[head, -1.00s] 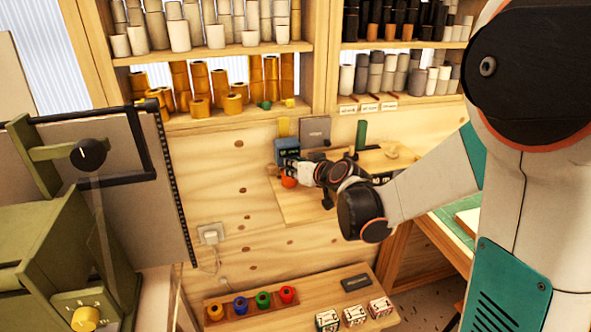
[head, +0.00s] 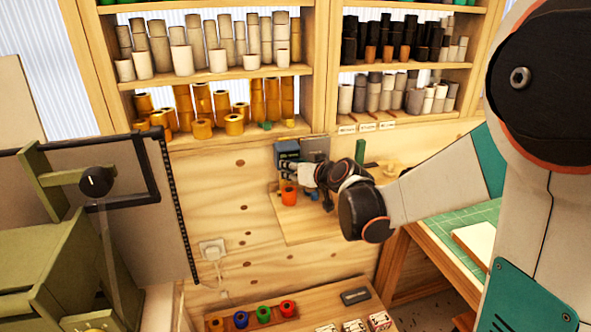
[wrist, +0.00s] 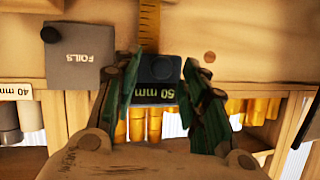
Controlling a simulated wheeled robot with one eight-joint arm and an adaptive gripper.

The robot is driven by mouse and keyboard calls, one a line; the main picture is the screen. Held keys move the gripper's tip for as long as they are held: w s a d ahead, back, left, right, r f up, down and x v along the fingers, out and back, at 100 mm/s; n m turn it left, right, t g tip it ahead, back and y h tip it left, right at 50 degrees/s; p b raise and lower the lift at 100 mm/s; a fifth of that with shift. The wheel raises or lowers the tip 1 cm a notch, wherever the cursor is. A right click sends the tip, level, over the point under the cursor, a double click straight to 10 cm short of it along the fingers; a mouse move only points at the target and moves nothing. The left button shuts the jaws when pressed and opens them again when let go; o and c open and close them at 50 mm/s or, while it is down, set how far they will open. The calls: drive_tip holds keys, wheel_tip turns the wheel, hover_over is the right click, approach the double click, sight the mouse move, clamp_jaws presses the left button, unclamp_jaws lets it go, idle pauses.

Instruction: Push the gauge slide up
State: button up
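The gauge slide, a dark blue block (head: 287,150), is on the wall board level with the grey box beside it. In the wrist view, the slide (wrist: 157,72) sits on a yellow ruler strip (wrist: 149,25), beside a "50 mm" label. My gripper (head: 291,167) is at the lower part of the slide in the head view. In the wrist view its two green fingers (wrist: 161,62) stand apart, one on each side of the slide, with nothing seen clamped. Whether a finger touches the slide I cannot tell. An orange roll (head: 289,196) is below my gripper.
The grey box marked FAILS (wrist: 80,55) is close beside the slide. Shelves of foil rolls (head: 215,110) are just above. A low bench with coloured rolls (head: 264,314) stands below. A green machine (head: 50,250) is at the left.

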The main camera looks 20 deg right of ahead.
drive_tip(key=v, duration=0.7)
drive_tip(key=shift+s, duration=0.35)
drive_tip(key=shift+r, duration=0.1)
drive_tip(key=s+a+f+n+g+b, duration=0.1)
drive_tip(key=s+a+f+g+b, duration=0.1)
drive_tip(key=s+a, duration=0.6)
drive_tip(key=s+d+f+m+g+h, duration=0.1)
drive_tip(key=s+d+f+g, duration=0.1)
drive_tip(key=s, duration=0.7)
drive_tip(key=s+d+f+g+h, duration=0.2)
drive_tip(key=s+d, duration=0.1)
drive_tip(key=s, duration=0.7)
drive_tip(key=shift+d+f+m+b, duration=0.35)
drive_tip(key=shift+d+m, duration=0.05)
